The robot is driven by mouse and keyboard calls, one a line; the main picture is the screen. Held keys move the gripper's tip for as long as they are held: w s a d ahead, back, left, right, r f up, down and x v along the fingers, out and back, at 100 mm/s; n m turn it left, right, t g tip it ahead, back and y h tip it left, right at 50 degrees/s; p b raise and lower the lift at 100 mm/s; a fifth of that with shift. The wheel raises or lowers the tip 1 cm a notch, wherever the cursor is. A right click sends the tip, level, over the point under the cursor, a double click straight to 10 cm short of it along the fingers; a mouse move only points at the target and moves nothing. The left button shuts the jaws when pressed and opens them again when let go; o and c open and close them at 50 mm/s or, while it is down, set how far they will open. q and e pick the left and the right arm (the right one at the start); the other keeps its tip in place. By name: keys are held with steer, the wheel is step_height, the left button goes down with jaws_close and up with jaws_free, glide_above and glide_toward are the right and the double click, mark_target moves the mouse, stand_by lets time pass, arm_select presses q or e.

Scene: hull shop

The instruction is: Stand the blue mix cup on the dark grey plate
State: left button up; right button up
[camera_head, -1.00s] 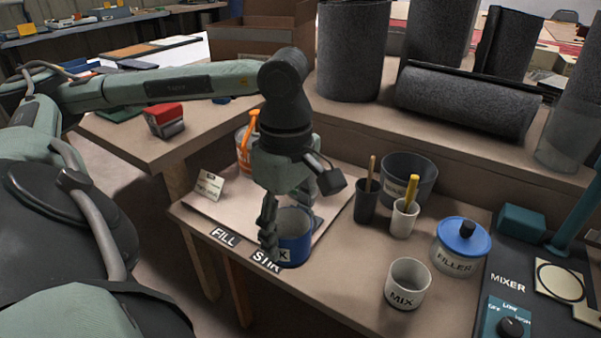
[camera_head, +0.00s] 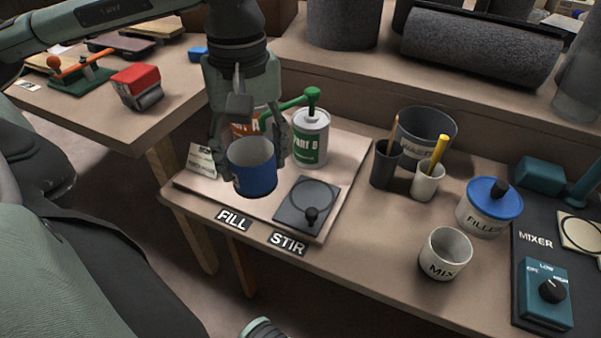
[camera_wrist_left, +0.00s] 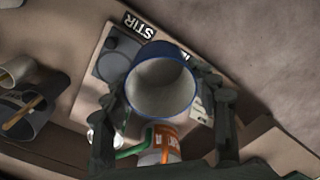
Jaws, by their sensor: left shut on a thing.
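The blue mix cup (camera_head: 252,178) is upright between the fingers of my left gripper (camera_head: 250,160), which is shut on it. It is at the FILL end of the pale board, left of the dark grey plate. I cannot tell whether its base touches the board. The wrist view shows its pale, empty-looking inside (camera_wrist_left: 162,85) between my left fingers. The dark grey plate (camera_head: 298,194) lies bare behind the STIR label, with a round outline and a small black knob at its front; it also shows in the wrist view (camera_wrist_left: 110,64). My right gripper is not in view.
The orange PART A can (camera_head: 245,128) and the green-pumped PART B can (camera_head: 311,140) stand behind the cup. A white MIX cup (camera_head: 445,255), FILLER tub (camera_head: 487,215), tool holders, WASTE bin (camera_head: 424,130) and MIXER (camera_head: 530,240) are to the right.

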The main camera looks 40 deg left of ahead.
arm_select(q)
steer(key=shift+w, duration=0.15)
steer(key=w+d+f, duration=0.1)
steer(key=w+f, duration=0.1)
steer(key=w, duration=0.1)
steer(key=w+d+f, duration=0.1)
steer(key=w+f, duration=0.1)
steer(key=w, duration=0.2)
steer(key=w+d+f+p, duration=0.1)
steer(key=w+f, duration=0.1)
steer(key=w, duration=0.2)
steer(key=shift+f, duration=0.4)
step_height(320, 180, down, 4)
steer(key=shift+r, duration=0.15)
steer(key=shift+f, duration=0.25)
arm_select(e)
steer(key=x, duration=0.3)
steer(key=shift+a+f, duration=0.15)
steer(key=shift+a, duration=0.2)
arm_select(q)
steer(key=shift+f, duration=0.1)
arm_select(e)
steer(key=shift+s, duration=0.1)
